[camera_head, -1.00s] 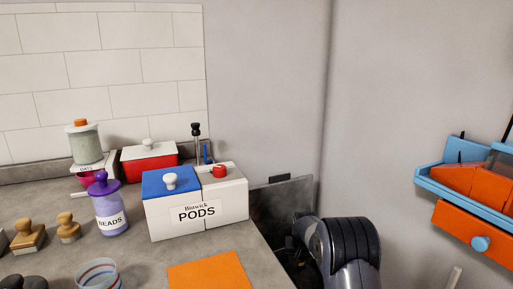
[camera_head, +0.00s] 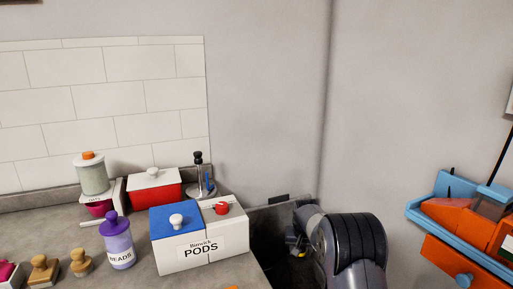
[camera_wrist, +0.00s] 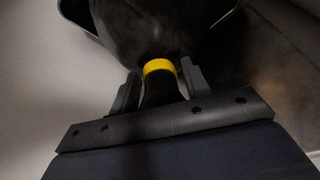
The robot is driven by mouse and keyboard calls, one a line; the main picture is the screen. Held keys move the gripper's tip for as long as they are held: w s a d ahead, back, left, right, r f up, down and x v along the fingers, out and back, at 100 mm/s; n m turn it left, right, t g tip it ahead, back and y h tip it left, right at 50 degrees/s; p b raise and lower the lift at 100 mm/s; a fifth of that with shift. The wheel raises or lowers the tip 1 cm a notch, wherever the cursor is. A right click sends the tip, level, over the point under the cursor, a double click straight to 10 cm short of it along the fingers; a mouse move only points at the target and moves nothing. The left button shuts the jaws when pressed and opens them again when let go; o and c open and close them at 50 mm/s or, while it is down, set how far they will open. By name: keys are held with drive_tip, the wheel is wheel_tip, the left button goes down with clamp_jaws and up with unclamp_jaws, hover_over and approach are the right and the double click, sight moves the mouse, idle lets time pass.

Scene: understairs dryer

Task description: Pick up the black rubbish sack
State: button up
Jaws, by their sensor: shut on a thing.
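The black rubbish sack (camera_wrist: 150,32) fills the top middle of the wrist view. A yellow tie (camera_wrist: 159,66) goes round its neck. My gripper (camera_wrist: 160,80) has one finger on each side of the sack's dark neck, just below the tie, and is shut on it. In the head view a small yellow spot shows beside my arm, at the dark gap right of the counter. My arm hides most of the sack there.
A grey counter (camera_head: 50,218) on the left carries a PODS box (camera_head: 187,254), a BEADS jar (camera_head: 118,246), a red box (camera_head: 155,192) and several stampers. A blue shelf with orange bins (camera_head: 455,215) hangs on the right. A plain wall stands behind.

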wheel_tip(320, 180, up, 20)
drive_tip(key=p, duration=1.3)
drive_tip(key=shift+f, duration=0.25)
